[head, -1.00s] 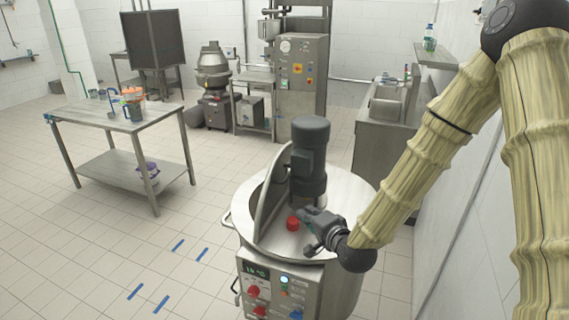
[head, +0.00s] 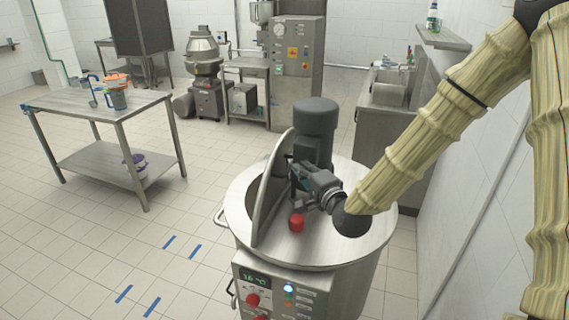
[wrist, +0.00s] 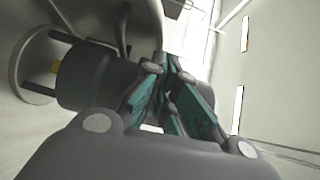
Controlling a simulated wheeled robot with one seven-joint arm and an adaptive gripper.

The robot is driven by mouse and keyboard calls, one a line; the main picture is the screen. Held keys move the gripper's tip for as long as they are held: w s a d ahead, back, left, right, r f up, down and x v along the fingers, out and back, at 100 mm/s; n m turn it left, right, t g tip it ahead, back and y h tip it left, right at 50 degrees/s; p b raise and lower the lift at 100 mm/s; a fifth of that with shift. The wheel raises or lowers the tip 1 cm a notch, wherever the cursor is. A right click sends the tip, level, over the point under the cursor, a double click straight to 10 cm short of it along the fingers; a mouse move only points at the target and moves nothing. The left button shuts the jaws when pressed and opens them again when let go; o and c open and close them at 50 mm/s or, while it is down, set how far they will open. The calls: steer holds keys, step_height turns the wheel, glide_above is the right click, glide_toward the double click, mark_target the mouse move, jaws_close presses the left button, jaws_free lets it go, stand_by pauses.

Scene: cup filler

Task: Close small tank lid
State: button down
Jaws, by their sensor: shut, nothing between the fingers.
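The small steel tank (head: 310,250) stands at the lower middle of the head view. Its lid (head: 271,190) is a half-round plate standing up, tilted open, at the left of the top. A dark opening shows to the left of the lid. A dark motor (head: 315,130) rises from the top beside the lid. My gripper (head: 300,180) is shut and empty in front of the motor, to the right of the lid; I cannot tell whether it touches either. In the wrist view the shut fingers (wrist: 172,100) show close up, with a dark cylinder (wrist: 90,76) to their left.
A red knob (head: 296,222) sits on the tank top just below my gripper. The control panel (head: 272,290) faces forward. A steel table (head: 105,113) with containers stands at the left. Open floor lies left of the tank; a wall is at the right.

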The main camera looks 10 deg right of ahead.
steer(key=f+b, duration=0.1)
steer(key=f, duration=0.1)
steer(key=p, duration=0.4)
glide_toward(279, 150)
steer(key=w, duration=0.4)
steer(key=shift+w+a+f, duration=0.15)
steer(key=shift+w+a, duration=0.15)
steer(key=shift+a, duration=0.05)
